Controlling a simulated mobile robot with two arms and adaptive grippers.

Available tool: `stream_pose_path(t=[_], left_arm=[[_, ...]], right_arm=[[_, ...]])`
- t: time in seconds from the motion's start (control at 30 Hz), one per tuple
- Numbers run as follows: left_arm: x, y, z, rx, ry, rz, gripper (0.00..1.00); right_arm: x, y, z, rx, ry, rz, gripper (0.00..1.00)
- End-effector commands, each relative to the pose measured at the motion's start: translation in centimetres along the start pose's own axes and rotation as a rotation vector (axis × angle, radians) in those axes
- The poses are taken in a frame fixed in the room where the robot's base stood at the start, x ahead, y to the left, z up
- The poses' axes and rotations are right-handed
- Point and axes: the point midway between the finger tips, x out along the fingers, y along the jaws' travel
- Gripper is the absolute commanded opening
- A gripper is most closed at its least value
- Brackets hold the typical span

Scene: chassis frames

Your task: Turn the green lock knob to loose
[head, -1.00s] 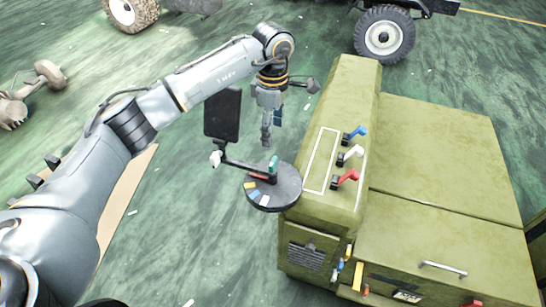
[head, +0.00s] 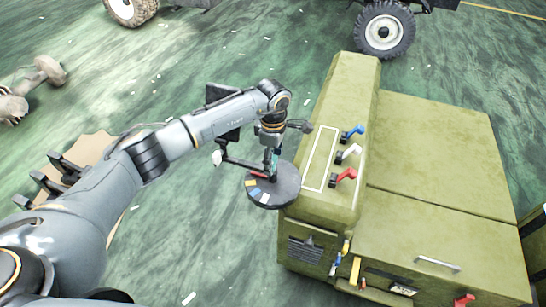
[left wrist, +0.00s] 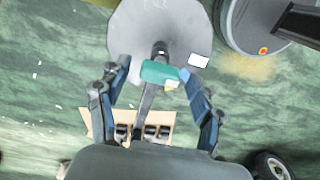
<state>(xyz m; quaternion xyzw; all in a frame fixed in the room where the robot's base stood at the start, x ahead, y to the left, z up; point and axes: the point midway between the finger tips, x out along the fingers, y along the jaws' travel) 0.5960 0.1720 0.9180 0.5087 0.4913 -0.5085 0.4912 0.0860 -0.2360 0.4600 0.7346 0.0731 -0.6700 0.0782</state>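The green lock knob (left wrist: 160,72) is a teal block on a dark arm, in the middle of the left wrist view. In the head view a little teal of the knob (head: 275,158) shows above the dark round disc (head: 287,188). My left gripper (head: 270,163) points down over the knob. In the left wrist view my left gripper (left wrist: 156,84) is open, with one blue finger on each side of the knob and gaps between. Whether a fingertip touches it, I cannot tell. My right gripper is not in view.
The disc bears coloured patches and stands against an olive cabinet (head: 325,195). Blue (head: 355,131), white (head: 350,151) and red (head: 345,175) levers stand on the cabinet top. A black panel (head: 218,93) is partly behind my left arm.

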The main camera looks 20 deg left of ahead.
Motion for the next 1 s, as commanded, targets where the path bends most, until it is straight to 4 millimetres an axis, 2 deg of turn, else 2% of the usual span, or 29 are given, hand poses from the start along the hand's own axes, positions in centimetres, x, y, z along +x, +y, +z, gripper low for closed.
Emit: stream_pose_path(t=[0.03, 0.2, 0.27, 0.67, 1.0], left_arm=[[0.0, 0.0, 0.0, 0.000, 0.000, 0.000, 0.56], [0.0, 0.0, 0.0, 0.000, 0.000, 0.000, 0.21], [-0.1, 0.0, 0.0, 0.000, 0.000, 0.000, 0.12], [0.1, 0.1, -0.1, -0.079, 0.000, 0.001, 0.12], [0.2, 0.1, -0.1, -0.347, 0.001, 0.002, 0.12]], right_arm=[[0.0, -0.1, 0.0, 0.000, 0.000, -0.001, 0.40], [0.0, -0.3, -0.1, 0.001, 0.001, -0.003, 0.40], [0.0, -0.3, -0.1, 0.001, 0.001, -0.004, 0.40], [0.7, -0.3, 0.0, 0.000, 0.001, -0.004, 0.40], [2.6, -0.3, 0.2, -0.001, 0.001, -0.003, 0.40]])
